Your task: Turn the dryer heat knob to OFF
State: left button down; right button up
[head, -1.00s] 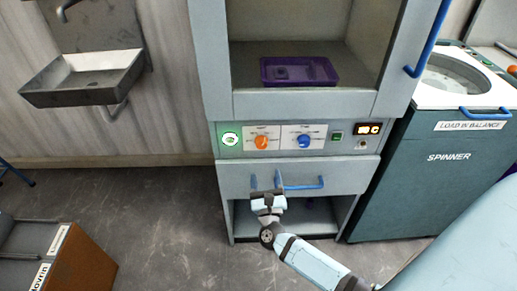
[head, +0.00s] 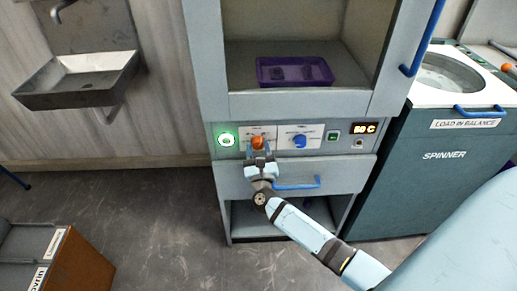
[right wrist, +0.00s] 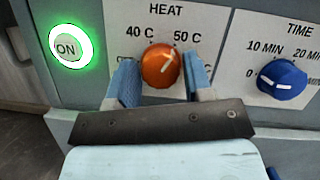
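The orange heat knob (head: 257,143) is on the dryer's control panel. In the right wrist view the knob (right wrist: 161,66) has its white pointer tilted up and right, toward the 50 C label. My right gripper (head: 260,154) is at the panel. In the right wrist view its two blue fingers (right wrist: 162,80) stand apart on either side of the knob, very close to it; firm contact cannot be made out. The fingers hide the lower labels of the heat scale, so the OFF mark is not readable. My left gripper is not in view.
The blue time knob (head: 300,142) sits right of the heat knob, and the lit green ON button (head: 226,139) sits left. An amber temperature display (head: 363,128) is lit. Below the panel is a drawer with a blue handle (head: 296,185). The spinner (head: 435,160) stands at right.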

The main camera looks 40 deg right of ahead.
jog(key=c, duration=0.5)
